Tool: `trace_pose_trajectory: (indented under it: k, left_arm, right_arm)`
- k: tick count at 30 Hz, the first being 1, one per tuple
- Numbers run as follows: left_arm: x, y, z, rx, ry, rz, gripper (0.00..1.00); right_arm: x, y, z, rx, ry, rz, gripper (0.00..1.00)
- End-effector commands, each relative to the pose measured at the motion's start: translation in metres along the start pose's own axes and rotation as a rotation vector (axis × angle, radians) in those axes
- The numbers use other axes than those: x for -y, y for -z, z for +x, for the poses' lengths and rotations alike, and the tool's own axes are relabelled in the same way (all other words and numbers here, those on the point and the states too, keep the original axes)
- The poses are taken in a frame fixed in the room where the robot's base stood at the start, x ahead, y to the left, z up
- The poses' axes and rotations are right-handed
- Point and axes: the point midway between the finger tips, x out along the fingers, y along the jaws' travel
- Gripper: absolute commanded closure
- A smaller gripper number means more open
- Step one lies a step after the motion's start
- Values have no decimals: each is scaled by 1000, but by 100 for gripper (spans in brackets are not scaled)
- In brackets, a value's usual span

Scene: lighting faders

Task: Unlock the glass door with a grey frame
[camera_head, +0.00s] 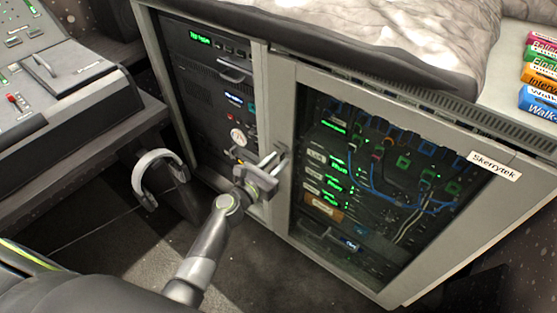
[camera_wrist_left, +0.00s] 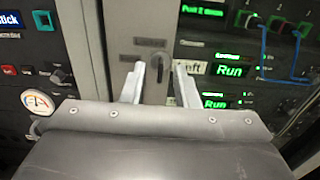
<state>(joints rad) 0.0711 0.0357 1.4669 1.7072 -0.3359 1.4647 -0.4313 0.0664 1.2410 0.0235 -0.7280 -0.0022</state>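The glass door (camera_head: 455,222) has a grey frame and stands shut on the right of the grey cabinet, with lit rack gear behind its pane. My left gripper (camera_head: 270,161) is at the door's left frame edge. In the left wrist view, a small dark lock knob (camera_wrist_left: 157,67) sits upright on the grey frame strip, below a small label. The two fingers of the left gripper (camera_wrist_left: 159,74) are apart, one on each side of the knob. I cannot tell whether they touch it. The head view hides the knob behind the fingers. My right gripper is not in view.
A rack bay (camera_head: 215,75) with lit units is left of the door. A mixing desk (camera_head: 70,75) stands at the left, with headphones (camera_head: 160,175) hanging by its edge. Grey cloth (camera_head: 370,30) and coloured labelled spines (camera_head: 540,75) lie on the cabinet top. Floor before the door is clear.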

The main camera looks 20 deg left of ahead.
Motion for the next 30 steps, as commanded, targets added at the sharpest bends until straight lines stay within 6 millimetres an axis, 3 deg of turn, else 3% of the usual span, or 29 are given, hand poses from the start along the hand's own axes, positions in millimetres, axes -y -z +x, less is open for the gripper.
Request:
trace_pose_trajectory:
  k: [4,13,20,30]
  left_arm:
    - [0,0,11,0,0,0,73]
    - [0,0,13,0,0,0,73]
    - [0,0,13,0,0,0,100]
    - [0,0,13,0,0,13,100]
  right_arm:
    - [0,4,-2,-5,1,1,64]
    - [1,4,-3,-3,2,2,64]
    - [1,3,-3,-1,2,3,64]
    - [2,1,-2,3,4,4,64]
